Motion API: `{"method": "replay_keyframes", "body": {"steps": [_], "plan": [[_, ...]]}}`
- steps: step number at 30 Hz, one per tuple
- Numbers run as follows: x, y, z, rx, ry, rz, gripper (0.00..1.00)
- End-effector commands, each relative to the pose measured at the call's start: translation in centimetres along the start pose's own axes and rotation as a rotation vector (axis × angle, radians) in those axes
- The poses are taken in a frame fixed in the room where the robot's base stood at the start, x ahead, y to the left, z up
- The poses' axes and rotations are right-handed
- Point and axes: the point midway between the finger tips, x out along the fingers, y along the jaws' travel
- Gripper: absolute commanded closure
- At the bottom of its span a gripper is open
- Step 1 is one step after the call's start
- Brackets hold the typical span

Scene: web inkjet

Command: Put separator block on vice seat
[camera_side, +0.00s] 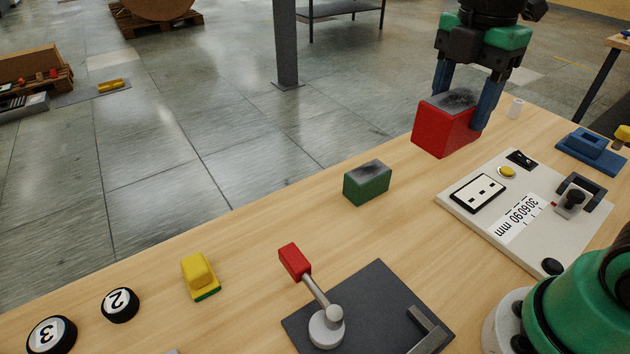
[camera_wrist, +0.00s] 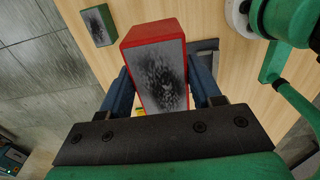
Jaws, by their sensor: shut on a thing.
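A red block (camera_side: 440,128) with a dark, smudged grey top is between the blue fingers of my gripper (camera_side: 460,108), toward the back of the table. In the wrist view the red block (camera_wrist: 150,32) fills the space between both fingers (camera_wrist: 162,88), its grey face toward the camera. My gripper is shut on it. I cannot tell whether its underside touches the table. A smaller green block (camera_side: 367,184) with a similar grey top stands apart on the table; it also shows in the wrist view (camera_wrist: 98,25). No part is clearly recognisable as the vice seat.
A white panel (camera_side: 470,222) with switches and a scale lies right of the red block. A blue fixture (camera_side: 590,150) sits beyond it. A dark plate (camera_side: 380,300) with a red-handled lever (camera_side: 294,262) is in front. A yellow piece (camera_side: 199,275) and numbered black discs (camera_side: 120,304) are left.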

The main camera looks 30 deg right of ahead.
Motion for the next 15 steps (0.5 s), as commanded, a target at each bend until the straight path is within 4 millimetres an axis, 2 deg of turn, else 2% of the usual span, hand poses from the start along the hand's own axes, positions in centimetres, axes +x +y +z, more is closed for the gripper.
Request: {"method": "replay_keyframes", "body": {"steps": [5, 9, 15], "plan": [[-0.5, -1.3, -5.4, -0.019, 0.0, 0.0, 1.0], [-0.8, -3.5, -9.5, -0.019, 0.0, 0.0, 1.0], [-1.2, -6.8, -13.3, -0.013, 0.0, 0.0, 1.0]]}}
